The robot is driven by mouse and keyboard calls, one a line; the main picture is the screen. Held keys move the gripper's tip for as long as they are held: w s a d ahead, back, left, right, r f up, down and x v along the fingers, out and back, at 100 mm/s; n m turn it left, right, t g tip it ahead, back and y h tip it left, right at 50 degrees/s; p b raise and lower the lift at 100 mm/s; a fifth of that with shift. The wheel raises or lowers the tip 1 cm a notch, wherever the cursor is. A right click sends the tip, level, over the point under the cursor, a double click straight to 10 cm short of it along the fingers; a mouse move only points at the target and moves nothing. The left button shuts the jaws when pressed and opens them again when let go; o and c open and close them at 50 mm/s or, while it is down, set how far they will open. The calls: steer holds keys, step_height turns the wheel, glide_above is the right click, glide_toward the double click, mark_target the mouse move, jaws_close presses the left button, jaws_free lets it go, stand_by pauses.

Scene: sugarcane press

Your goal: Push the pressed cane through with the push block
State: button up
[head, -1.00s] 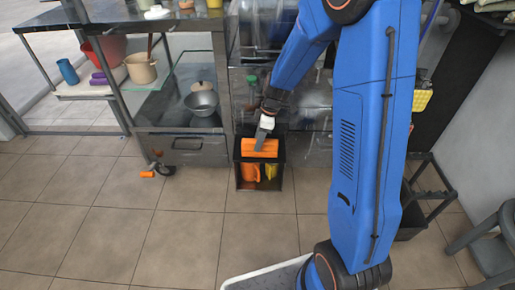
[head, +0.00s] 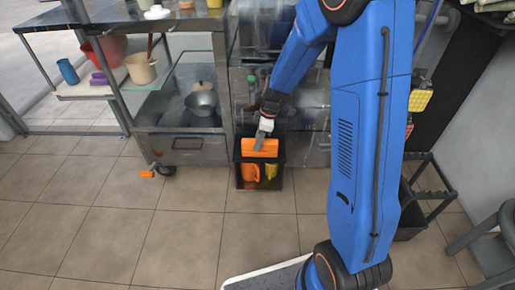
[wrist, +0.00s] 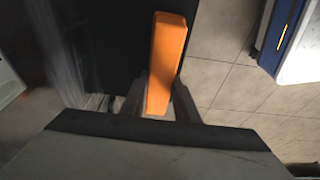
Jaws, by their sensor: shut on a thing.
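My gripper (head: 259,142) is shut on an orange block (head: 268,149), which I take to be the push block. In the head view it hangs at the upper part of a black bin (head: 238,175) on the floor. In the wrist view the orange block (wrist: 166,50) stands lengthwise between the two fingers, over a dark area. The steel press (head: 245,108) stands just behind the bin, partly hidden by my arm. I cannot make out any pressed cane.
The bin also holds an orange item (head: 250,172) and a yellow item (head: 271,171). A dark rack (head: 428,195) and grey chair (head: 485,245) stand right. Floor is clear front-left.

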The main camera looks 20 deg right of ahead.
steer(key=shift+r, duration=0.15)
steer(key=s+a+r, duration=0.1)
steer(key=s+r, duration=0.3)
steer(key=r, duration=0.1)
steer(key=shift+s+a+r, duration=0.25)
steer(key=shift+s+r, duration=0.15)
stand_by(0.9)
